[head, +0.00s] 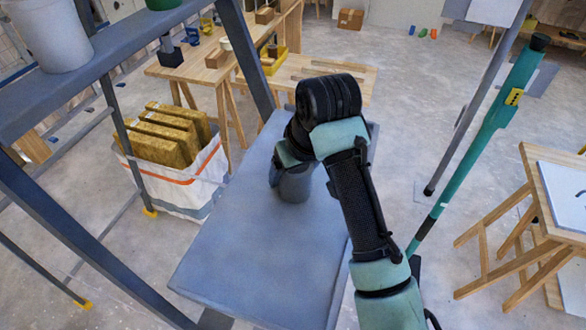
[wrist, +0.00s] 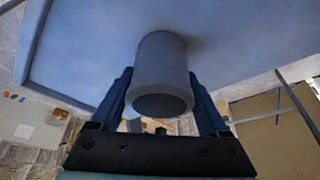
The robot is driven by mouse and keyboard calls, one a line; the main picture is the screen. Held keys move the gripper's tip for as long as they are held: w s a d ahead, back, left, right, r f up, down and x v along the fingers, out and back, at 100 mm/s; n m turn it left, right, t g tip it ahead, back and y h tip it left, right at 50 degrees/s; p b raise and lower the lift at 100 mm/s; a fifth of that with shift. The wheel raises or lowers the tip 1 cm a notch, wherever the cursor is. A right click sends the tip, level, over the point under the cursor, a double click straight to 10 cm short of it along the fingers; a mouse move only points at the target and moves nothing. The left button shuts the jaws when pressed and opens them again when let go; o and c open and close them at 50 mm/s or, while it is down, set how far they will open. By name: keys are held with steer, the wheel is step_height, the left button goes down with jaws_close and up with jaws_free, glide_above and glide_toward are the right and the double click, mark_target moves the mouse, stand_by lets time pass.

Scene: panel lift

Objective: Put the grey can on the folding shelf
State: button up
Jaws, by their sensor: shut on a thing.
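The grey can (wrist: 162,55) is between the two fingers of my gripper (wrist: 160,76), which is shut on it. In the head view the grey can (head: 294,186) stands upright over the folding shelf, partly hidden by my wrist. The folding shelf (head: 255,255) is a flat blue-grey panel, lying level. In the wrist view the shelf (wrist: 90,45) fills the area behind the can. The can's far end is at or very close to the shelf surface; I cannot tell whether it touches.
A metal rack (head: 75,85) at left holds a white bucket (head: 50,35) and a green container. A white bin (head: 190,190) with yellow blocks stands beside the shelf. Wooden benches (head: 200,60) stand behind. A teal post (head: 485,130) stands at right. The shelf's front is bare.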

steer(key=o, duration=1.5)
steer(key=shift+c, duration=0.2)
steer(key=v, duration=1.1)
steer(key=w+a+r+t+y, duration=0.2)
steer(key=a+r+t, duration=0.25)
steer(key=r, duration=0.45)
steer(key=w+a+r+t+y, duration=0.2)
steer(key=a+r+t, duration=0.2)
steer(key=r+t, duration=0.3)
steer(key=s+d+r+m+t+h, duration=0.2)
steer(key=s+d+r+t+h, duration=0.1)
steer(key=s+r+t, duration=0.3)
steer(key=s+d+r+m+t+h, duration=0.3)
steer(key=s+r+t, duration=0.3)
steer(key=s+r, duration=0.4)
step_height(320, 180, up, 5)
steer(key=shift+d+r+p, duration=0.15)
steer(key=shift+d+p, duration=0.2)
steer(key=shift+d, duration=0.25)
steer(key=shift+w, duration=0.1)
